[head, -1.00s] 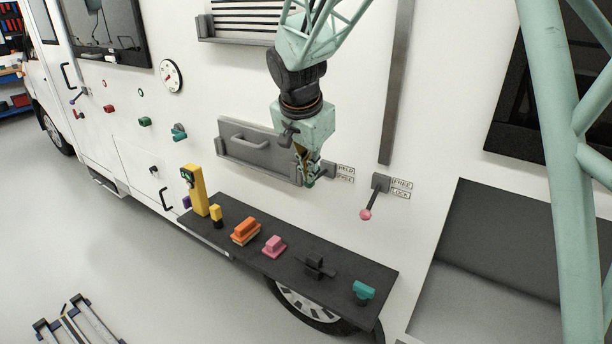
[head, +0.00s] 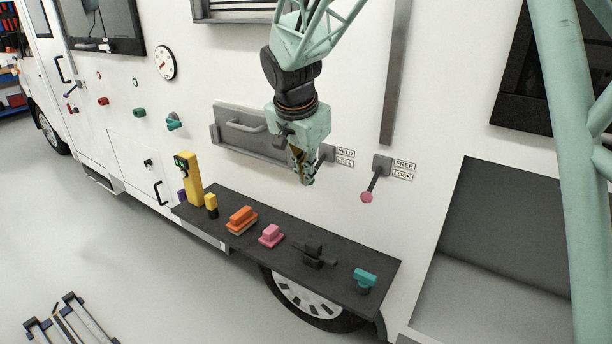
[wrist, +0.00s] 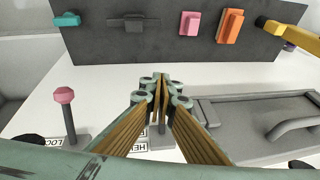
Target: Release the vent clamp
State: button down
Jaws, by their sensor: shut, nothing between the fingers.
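The vent clamp appears to be the lever marked HELD and FREE on the white motorhome wall. Its grey mount (head: 328,153) shows just right of my gripper in the head view, and its handle is hidden there. In the wrist view a thin grey bar (wrist: 161,126), probably its handle, shows between my finger linkages, with the HELD label partly covered. I cannot tell whether the fingers touch it. My gripper (head: 307,181) is shut and empty in front of this lever. Its fingertips meet in the middle of the wrist view (wrist: 158,84).
A second lever with a pink knob (head: 367,197), marked FREE and LOCK, stands to the right. A grey hatch with a handle (head: 245,127) is to the left. Below, a dark shelf (head: 330,283) carries several coloured blocks and a yellow post (head: 189,178).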

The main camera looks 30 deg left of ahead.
jog(key=shift+w+f+b, duration=0.15)
jog(key=shift+f+b, duration=0.55)
jog(key=shift+f, duration=0.35)
jog(key=v, duration=1.2)
jog(key=shift+r, duration=0.25)
jog(key=shift+f, duration=0.1)
dwell(0.4)
